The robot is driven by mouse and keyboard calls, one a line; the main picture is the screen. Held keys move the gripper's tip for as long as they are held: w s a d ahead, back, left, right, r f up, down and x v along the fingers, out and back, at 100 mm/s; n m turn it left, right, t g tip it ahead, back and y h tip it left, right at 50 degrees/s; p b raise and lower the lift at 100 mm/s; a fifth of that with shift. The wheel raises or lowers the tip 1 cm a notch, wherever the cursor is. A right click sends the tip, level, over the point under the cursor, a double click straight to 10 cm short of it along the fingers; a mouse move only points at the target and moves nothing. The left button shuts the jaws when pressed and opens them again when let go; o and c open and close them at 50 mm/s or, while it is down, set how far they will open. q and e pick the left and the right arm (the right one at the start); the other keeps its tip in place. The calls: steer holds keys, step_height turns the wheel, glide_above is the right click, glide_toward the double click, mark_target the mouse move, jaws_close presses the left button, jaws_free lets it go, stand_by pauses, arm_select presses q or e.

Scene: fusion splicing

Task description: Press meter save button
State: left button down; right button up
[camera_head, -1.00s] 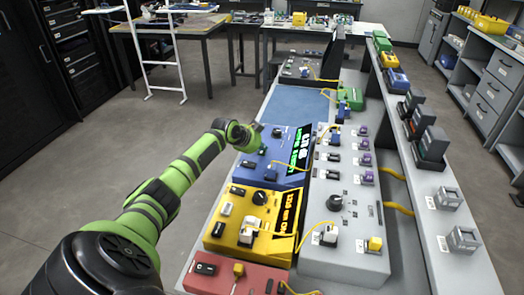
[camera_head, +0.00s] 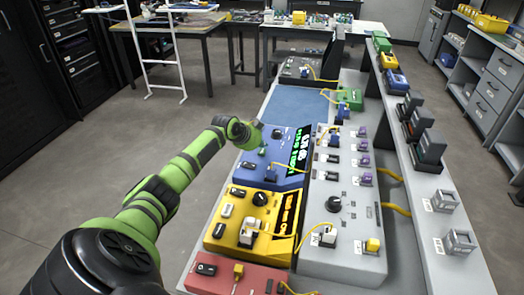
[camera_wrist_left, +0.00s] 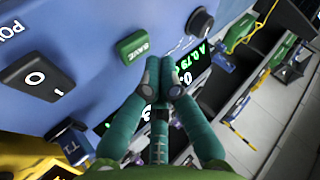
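The blue meter (camera_head: 262,170) stands on the bench, with a dark display (camera_head: 300,150) of green text. In the left wrist view its blue face (camera_wrist_left: 80,40) carries a green button marked SAVE (camera_wrist_left: 131,47), a black rocker switch (camera_wrist_left: 38,78) and a dark knob (camera_wrist_left: 199,22). My left gripper (camera_head: 257,127) is over the meter. In the left wrist view its fingertips (camera_wrist_left: 160,75) are together and empty, just below and right of the save button in the picture. They cover part of the display; contact with the face cannot be told. My right gripper is out of view.
A yellow meter (camera_head: 222,232) and a red unit (camera_head: 220,282) stand nearer on the bench. A grey panel (camera_head: 345,255) with yellow cables is to the right. A blue mat (camera_head: 297,105) lies beyond the meter. Open floor is to the left.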

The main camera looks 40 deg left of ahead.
mark_target(261, 152)
arm_select(q)
steer(key=shift+r+p, duration=1.9)
steer(key=shift+r, duration=0.65)
steer(key=shift+f, duration=0.1)
